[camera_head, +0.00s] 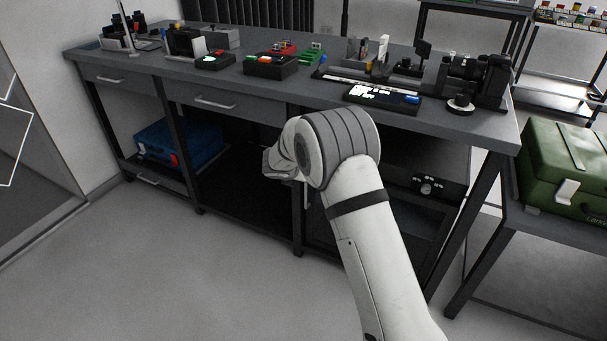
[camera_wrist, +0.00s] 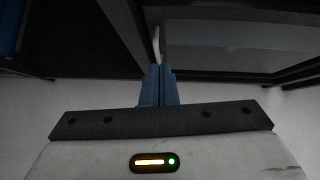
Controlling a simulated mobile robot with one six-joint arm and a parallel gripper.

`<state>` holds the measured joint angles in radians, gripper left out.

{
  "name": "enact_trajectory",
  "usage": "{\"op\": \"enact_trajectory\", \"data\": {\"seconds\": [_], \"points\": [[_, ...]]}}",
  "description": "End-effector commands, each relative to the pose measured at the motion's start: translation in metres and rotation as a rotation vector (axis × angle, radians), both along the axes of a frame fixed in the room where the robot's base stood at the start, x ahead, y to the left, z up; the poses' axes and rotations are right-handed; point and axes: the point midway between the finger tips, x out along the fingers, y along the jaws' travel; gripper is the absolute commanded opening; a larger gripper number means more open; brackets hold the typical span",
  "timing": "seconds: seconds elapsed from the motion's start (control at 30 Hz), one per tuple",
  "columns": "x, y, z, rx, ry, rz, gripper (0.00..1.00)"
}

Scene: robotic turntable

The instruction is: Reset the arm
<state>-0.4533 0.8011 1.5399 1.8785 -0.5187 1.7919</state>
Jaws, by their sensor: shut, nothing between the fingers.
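My white arm rises from the bottom of the head view and bends at its top joint in front of the workbench (camera_head: 240,100). The end of the arm points away, toward the bench's lower front, so the fingers are hidden in the head view. In the wrist view my gripper (camera_wrist: 159,72) shows two blue fingers pressed together, with nothing between them. The fingers point toward the dark space under the bench. A pale strip shows just beyond the fingertips. I cannot tell whether anything touches them.
The benchtop holds several devices, including a black camera (camera_head: 475,75) and a lit panel (camera_head: 382,97). A blue case (camera_head: 180,143) sits on the lower shelf. A green case (camera_head: 560,170) stands on a side table at right. The floor at left is clear.

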Motion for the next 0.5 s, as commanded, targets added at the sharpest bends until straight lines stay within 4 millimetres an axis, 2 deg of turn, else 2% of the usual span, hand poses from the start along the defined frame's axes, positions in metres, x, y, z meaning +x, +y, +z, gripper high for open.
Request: {"op": "enact_trajectory", "data": {"seconds": [0.17, 0.27, 0.37, 0.47, 0.5], "points": [[-0.006, 0.002, 0.006, 0.0, 0.001, -0.001, 0.0], [-0.006, 0.001, 0.019, -0.013, -0.006, 0.031, 0.0], [-0.003, -0.005, 0.06, -0.065, -0.03, 0.152, 0.0], [-0.006, -0.014, 0.124, -0.173, -0.066, 0.371, 0.0], [-0.011, -0.019, 0.152, -0.233, -0.082, 0.477, 0.0]]}}
